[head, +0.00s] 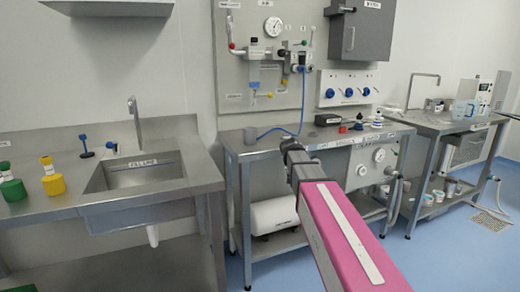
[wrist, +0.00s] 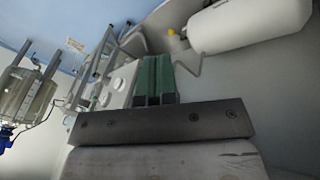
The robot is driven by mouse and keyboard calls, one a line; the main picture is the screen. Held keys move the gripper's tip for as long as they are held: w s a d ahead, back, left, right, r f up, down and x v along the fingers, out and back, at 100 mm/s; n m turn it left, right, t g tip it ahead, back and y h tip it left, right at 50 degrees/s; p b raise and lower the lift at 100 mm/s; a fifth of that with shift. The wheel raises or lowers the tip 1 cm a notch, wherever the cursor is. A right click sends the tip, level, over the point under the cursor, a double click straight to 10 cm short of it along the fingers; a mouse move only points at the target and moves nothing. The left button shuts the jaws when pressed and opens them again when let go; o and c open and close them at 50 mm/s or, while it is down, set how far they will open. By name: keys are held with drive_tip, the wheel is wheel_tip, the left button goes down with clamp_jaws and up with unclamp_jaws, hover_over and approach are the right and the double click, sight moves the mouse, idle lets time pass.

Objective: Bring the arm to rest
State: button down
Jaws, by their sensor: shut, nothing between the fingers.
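My pink arm (head: 345,235) reaches up from the bottom of the head view. Its dark end is in front of the middle steel bench (head: 235,155), overlapping the bench's front edge in the picture; I cannot tell the gap between them. In the wrist view my gripper (wrist: 154,62) has its two green-padded fingers together, with nothing held between them. The fingertips are apart from the white cylinder (wrist: 250,25) at the upper right of that view.
A sink bench (head: 70,200) with green and yellow containers stands at left. Another bench (head: 440,122) stands at right. Blue floor (head: 455,250) is clear at the lower right.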

drive_tip(key=s+d+f+n+g+y, duration=0.1)
drive_tip(key=s+f+y, duration=0.3)
drive_tip(key=s+f, duration=1.8)
drive_tip(key=shift+s+f+n+g, duration=0.15)
drive_tip(key=shift+n+g, duration=0.45)
drive_tip(key=shift+n, duration=0.1)
